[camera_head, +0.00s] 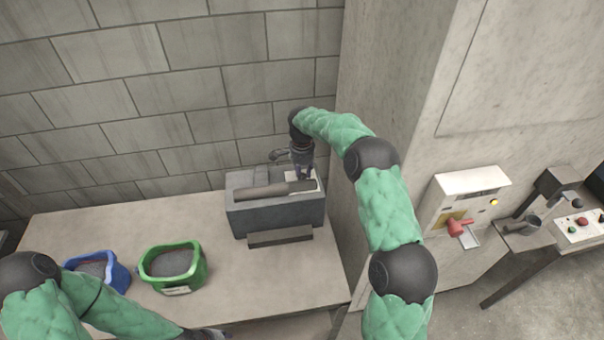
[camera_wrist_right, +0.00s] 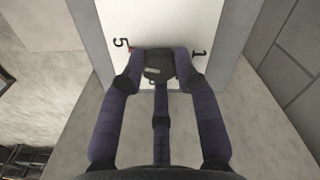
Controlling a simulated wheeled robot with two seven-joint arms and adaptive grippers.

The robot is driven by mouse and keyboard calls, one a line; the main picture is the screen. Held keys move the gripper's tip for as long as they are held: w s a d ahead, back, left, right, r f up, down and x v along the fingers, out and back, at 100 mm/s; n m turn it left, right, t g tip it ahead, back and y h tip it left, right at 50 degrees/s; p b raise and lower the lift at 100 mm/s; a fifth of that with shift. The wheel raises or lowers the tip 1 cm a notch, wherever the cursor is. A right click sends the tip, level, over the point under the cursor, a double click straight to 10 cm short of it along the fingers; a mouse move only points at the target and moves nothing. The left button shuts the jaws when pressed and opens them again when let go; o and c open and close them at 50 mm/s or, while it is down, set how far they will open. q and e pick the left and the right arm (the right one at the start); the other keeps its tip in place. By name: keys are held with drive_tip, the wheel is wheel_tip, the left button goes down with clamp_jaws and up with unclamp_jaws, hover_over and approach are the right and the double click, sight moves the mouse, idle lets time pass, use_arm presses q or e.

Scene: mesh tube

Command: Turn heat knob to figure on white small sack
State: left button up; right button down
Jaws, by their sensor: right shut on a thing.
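The heat knob (camera_wrist_right: 158,66) is a dark block on a white panel (camera_wrist_right: 165,20) in the right wrist view. A figure 5 shows left of it and a 1 to the right; a small red mark is beside the 5. My right gripper (camera_head: 302,174) is at the right end of the grey machine (camera_head: 275,220). Its fingers (camera_wrist_right: 160,72) are shut on the knob from both sides. My left gripper (camera_head: 207,334) is only partly in view at the bottom edge; its fingers cannot be made out. I see no white small sack in either view.
A green bin (camera_head: 198,266) and a blue bin (camera_head: 118,272), both with grey contents, stand on the pale table (camera_head: 100,225). A concrete pillar is close right of the machine. A white box with a red handle (camera_head: 458,227) is beyond it. The table's front middle is clear.

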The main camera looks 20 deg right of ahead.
drive_tip(key=shift+m, duration=0.6)
drive_tip(key=c, duration=0.9)
unclamp_jaws()
wheel_tip(320, 180, up, 12)
